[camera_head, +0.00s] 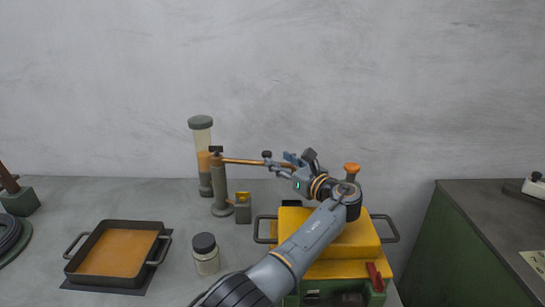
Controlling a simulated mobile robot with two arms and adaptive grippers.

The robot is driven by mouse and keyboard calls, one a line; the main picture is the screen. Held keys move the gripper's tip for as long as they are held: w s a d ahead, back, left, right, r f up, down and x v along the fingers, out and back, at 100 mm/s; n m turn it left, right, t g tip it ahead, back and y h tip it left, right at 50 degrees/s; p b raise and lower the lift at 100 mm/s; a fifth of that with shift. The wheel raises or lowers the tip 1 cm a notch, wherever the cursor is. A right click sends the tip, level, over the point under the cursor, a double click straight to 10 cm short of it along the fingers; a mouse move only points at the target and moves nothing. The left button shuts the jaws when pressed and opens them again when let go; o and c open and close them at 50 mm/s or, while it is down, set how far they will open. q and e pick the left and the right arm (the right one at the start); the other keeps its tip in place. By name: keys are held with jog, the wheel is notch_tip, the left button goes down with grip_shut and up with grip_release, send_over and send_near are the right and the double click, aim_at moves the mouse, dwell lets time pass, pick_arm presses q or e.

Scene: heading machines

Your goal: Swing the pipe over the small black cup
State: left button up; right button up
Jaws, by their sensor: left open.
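The copper-coloured pipe (243,161) runs level to the right from the top of a grey upright post (220,190). A dark knob (267,154) stands at its right end. My left gripper (277,163) is open, its fingers pointing left at the knob end of the pipe. I cannot tell whether they touch it. A small dark piece (291,203) shows at the back left of the yellow machine top, partly hidden by my arm; I cannot tell whether it is the small black cup. My right gripper is out of view.
The yellow machine top (358,242) has side handles and an orange knob (352,168). A clear cylinder (203,138) stands behind the post. A lidded jar (206,255) and an orange-filled tray (92,277) stand left. A green cabinet (455,250) stands right.

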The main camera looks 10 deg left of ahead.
pick_arm(q)
jog(key=shift+v, duration=0.8)
